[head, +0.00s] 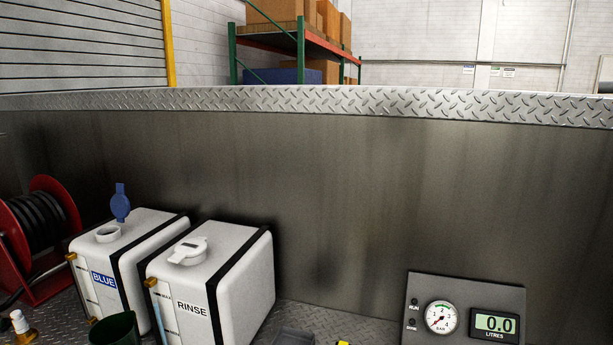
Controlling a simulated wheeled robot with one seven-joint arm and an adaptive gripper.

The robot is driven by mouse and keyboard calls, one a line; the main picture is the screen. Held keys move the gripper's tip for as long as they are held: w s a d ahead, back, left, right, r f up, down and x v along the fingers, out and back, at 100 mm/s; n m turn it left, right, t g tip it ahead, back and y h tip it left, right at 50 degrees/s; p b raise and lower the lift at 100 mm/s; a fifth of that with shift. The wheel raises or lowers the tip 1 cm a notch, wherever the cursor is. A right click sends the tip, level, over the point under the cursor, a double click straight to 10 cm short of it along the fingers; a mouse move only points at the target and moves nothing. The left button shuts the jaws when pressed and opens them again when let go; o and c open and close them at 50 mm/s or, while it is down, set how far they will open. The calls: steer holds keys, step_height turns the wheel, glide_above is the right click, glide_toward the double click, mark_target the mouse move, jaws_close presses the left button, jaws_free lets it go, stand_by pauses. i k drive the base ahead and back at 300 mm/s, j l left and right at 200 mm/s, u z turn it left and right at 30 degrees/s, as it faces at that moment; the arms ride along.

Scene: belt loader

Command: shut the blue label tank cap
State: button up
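The tank with the blue label (103,280) reading "BLUE" stands at the lower left in the head view. It is a white box-shaped tank with a black strap. Its blue cap (121,203) stands upright, swung up behind the white filler neck (108,234), so the neck is open on top. The white tank marked "RINSE" (192,308) stands directly to its right, with its white cap (188,250) lying over its neck. My gripper is not in view.
A red hose reel (38,230) stands left of the tanks. A dark green container (115,329) is in front of them. A panel with a gauge (442,318) and litre display is at lower right. A tall metal wall (400,190) rises behind.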

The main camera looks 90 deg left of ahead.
mark_target(120, 205)
steer(key=u, duration=3.8)
steer(key=j, duration=0.4)
steer(key=i+j, duration=0.2)
steer(key=j, duration=0.2)
steer(key=i+j, duration=0.2)
steer(key=j, duration=0.2)
steer(key=i+j, duration=0.2)
steer(key=j, duration=0.2)
steer(key=i+j+u, duration=0.1)
steer(key=j, duration=0.25)
steer(key=i+j, duration=0.05)
steer(key=i, duration=0.05)
